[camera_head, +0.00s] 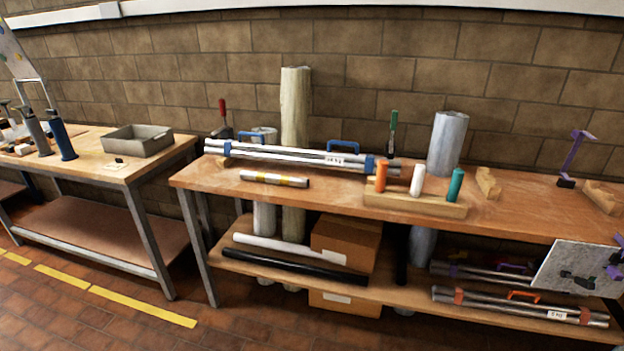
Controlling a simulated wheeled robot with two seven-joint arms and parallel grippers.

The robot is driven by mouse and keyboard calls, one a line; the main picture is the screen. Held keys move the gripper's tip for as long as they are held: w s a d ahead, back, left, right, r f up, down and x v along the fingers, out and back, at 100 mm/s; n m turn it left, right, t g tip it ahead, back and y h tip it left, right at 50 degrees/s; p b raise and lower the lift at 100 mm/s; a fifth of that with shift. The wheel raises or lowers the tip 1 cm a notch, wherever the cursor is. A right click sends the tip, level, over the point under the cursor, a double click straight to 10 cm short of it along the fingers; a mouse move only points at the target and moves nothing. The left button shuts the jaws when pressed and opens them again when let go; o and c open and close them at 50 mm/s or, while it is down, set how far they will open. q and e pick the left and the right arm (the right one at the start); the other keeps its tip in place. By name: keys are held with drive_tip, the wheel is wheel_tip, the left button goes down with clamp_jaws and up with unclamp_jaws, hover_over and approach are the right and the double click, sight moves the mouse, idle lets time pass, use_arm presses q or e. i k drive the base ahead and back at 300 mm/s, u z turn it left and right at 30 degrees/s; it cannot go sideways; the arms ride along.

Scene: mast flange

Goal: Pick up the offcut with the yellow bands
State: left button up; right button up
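Neither of my grippers shows in the head view.
A wooden block (415,204) holding orange, white and green pegs stands right of the offcut. A grey upright cylinder (447,143) stands behind. A left bench holds a grey tray (137,141).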

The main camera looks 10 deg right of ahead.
sight(295, 181)
drive_tip(key=z, duration=0.5)
drive_tip(key=k, duration=0.65)
drive_tip(key=z, duration=1)
drive_tip(key=i, duration=1.85)
drive_tip(key=u, duration=0.65)
